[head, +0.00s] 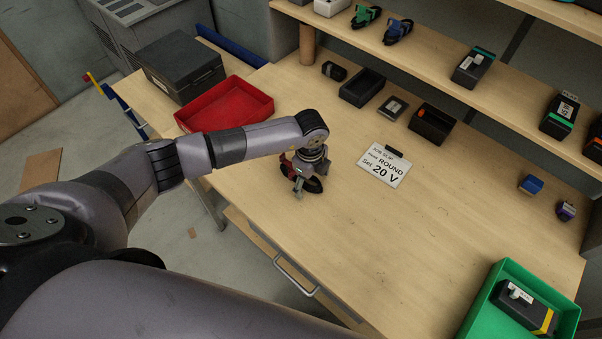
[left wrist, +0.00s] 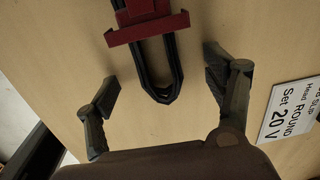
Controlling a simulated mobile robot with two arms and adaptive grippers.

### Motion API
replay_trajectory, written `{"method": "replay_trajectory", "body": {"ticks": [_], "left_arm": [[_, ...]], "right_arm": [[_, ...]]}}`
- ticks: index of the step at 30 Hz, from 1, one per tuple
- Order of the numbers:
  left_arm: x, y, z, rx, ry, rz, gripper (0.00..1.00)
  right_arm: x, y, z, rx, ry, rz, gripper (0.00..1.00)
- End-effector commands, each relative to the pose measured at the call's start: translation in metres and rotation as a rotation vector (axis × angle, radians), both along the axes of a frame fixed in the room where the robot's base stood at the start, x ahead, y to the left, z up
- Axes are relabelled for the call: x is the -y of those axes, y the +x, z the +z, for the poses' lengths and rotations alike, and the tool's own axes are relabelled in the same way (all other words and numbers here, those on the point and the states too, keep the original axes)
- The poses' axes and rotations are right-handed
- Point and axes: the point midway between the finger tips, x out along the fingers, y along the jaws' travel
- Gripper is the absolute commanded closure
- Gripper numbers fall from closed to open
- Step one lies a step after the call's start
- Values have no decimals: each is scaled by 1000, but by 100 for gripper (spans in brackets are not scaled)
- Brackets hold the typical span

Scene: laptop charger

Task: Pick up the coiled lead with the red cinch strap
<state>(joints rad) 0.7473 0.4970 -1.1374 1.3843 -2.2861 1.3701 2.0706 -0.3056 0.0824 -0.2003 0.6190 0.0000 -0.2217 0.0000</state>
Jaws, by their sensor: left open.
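The coiled lead with the red cinch strap lies on the wooden table; in the left wrist view its black loop (left wrist: 160,72) points down between my fingers and the red strap (left wrist: 148,28) crosses it near the top. In the head view the red strap (head: 286,166) shows beside my left gripper (head: 298,186), which hides part of the coil (head: 314,185). My left gripper, also in the left wrist view (left wrist: 165,85), is open, with one finger on each side of the loop and apart from it. My right gripper is not in view.
A job slip sign (head: 384,165) lies right of the coil. A red tray (head: 228,104) and dark case (head: 180,66) stand at the left. Small black bins (head: 362,87) line the back, below a shelf. A green bin (head: 510,268) holds a charger. The table middle is clear.

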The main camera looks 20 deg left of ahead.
Motion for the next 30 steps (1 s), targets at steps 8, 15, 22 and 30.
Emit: {"method": "replay_trajectory", "body": {"ticks": [8,15,22,30], "left_arm": [[0,0,0,0,0,0,30],[0,0,0,1,0,0,46],[0,0,0,0,0,0,62],[0,0,0,0,0,1,80]], "right_arm": [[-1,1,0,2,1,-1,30],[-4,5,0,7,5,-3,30],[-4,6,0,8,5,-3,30],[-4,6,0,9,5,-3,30]]}}
